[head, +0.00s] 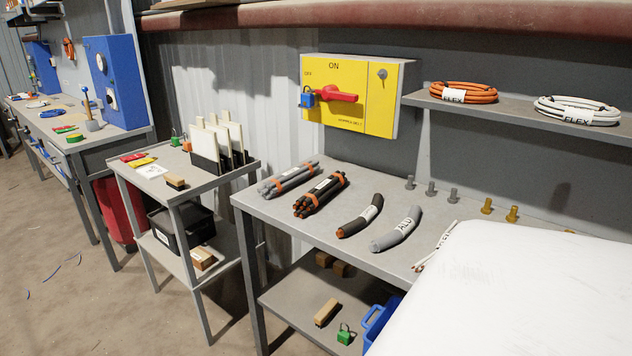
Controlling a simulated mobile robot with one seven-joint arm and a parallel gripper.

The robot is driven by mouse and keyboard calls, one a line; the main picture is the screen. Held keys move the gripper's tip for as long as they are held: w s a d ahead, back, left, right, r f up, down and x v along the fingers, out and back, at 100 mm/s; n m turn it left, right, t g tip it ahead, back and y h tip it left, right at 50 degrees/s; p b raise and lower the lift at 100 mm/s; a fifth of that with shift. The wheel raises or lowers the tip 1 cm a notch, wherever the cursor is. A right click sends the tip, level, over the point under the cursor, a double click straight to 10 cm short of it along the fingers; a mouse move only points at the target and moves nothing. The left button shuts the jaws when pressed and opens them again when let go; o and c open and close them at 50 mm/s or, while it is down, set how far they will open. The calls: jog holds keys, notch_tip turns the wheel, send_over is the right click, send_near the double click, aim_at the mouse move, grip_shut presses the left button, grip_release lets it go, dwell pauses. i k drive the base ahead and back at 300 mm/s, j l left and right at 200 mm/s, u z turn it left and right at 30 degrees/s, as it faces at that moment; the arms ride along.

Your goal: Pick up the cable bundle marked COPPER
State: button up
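A bundle of black cables with orange ties, copper-coloured ends and a white label (321,194) lies on the grey bench (300,222). The label is too small to read, so I cannot confirm that it says COPPER. Just behind and left of it lies a grey cable bundle with orange ties and a white label (288,180), also unreadable. To the right lie a single thick black cable with a copper-coloured end (360,217) and a thick grey cable marked with what looks like ALU (396,231). My gripper is not in view.
Thin white labelled wires (437,246) lie farther right. Several bolts stand along the back. A yellow switch box (349,95) is on the wall; a shelf (520,118) with FLEX coils overhangs the right. A lower side table (185,190) stands left. The bench's near right is hidden.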

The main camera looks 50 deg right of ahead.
aim_at(307, 203)
jog(key=i, duration=1.25)
jog(key=i+j+z, duration=0.1)
jog(key=i+z, duration=0.2)
jog(key=i, duration=0.2)
jog(key=i+j+z, duration=0.2)
jog(key=i+z, duration=0.15)
jog(key=i+j+z, duration=0.1)
jog(key=z, duration=0.4)
jog(key=i+j+z, duration=0.15)
jog(key=z, duration=0.3)
jog(key=i+j+z, duration=0.2)
jog(key=z, duration=0.3)
jog(key=j+z, duration=0.2)
jog(key=z, duration=0.3)
jog(key=i+j+z, duration=0.1)
jog(key=j+z, duration=0.2)
jog(key=z, duration=0.15)
